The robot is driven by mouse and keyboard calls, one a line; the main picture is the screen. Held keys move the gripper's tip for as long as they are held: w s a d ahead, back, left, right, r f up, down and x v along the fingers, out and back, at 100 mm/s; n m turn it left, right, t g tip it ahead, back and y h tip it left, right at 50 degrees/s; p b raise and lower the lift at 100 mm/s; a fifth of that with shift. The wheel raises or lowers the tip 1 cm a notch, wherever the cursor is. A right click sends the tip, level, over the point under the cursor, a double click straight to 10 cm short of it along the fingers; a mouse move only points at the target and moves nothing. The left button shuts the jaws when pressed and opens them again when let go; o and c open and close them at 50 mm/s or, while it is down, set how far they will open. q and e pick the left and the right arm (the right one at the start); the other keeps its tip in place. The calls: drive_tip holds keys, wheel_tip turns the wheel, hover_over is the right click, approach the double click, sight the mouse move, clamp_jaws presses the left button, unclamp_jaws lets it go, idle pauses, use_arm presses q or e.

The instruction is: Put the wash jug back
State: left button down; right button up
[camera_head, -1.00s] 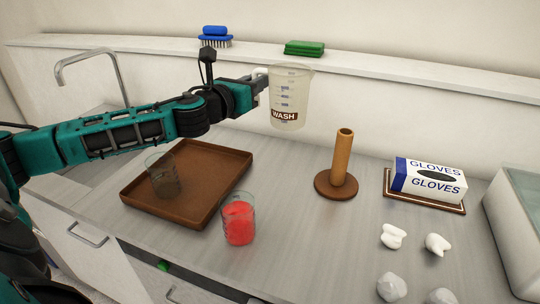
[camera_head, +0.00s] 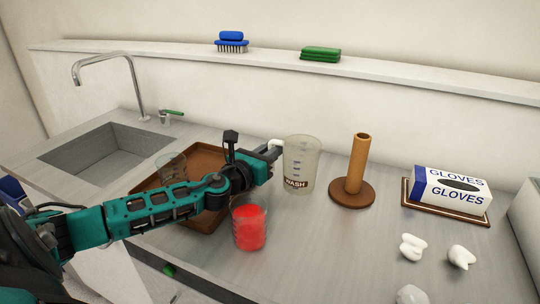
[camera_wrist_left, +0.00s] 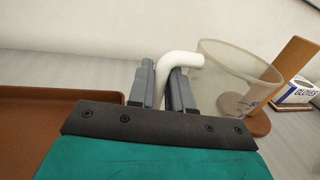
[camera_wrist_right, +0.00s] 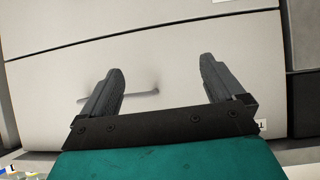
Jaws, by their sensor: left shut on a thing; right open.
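The wash jug (camera_head: 301,163) is a clear beaker-like jug with a brown WASH label. It is upright at the counter, between the brown tray and the wooden post; I cannot tell whether its base touches the counter. My left gripper (camera_head: 274,150) is shut on its white handle, which shows between the fingers in the left wrist view (camera_wrist_left: 165,85). The jug's open rim shows right of the fingers there (camera_wrist_left: 235,85). My right gripper (camera_wrist_right: 162,90) is open and empty in the right wrist view, in front of a pale cabinet front with a handle.
A brown tray (camera_head: 207,157) holds a clear glass (camera_head: 172,168). A glass of red liquid (camera_head: 250,226) stands in front of the jug. A wooden post (camera_head: 357,165) and a glove box (camera_head: 449,188) stand to the right. A sink (camera_head: 105,150) lies left; a shelf (camera_head: 400,78) runs behind.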

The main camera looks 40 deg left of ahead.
use_arm(q)
drive_tip(key=shift+f, duration=0.15)
drive_tip(key=c, duration=1)
unclamp_jaws()
drive_tip(key=shift+c, duration=0.2)
drive_tip(key=shift+r, duration=0.35)
drive_tip(key=shift+s+f, duration=0.2)
drive_tip(key=shift+s, duration=0.1)
drive_tip(key=shift+s+d+r, duration=0.1)
drive_tip(key=shift+s+d, duration=0.05)
drive_tip(key=shift+s, duration=3.3)
drive_tip(key=shift+s, duration=0.1)
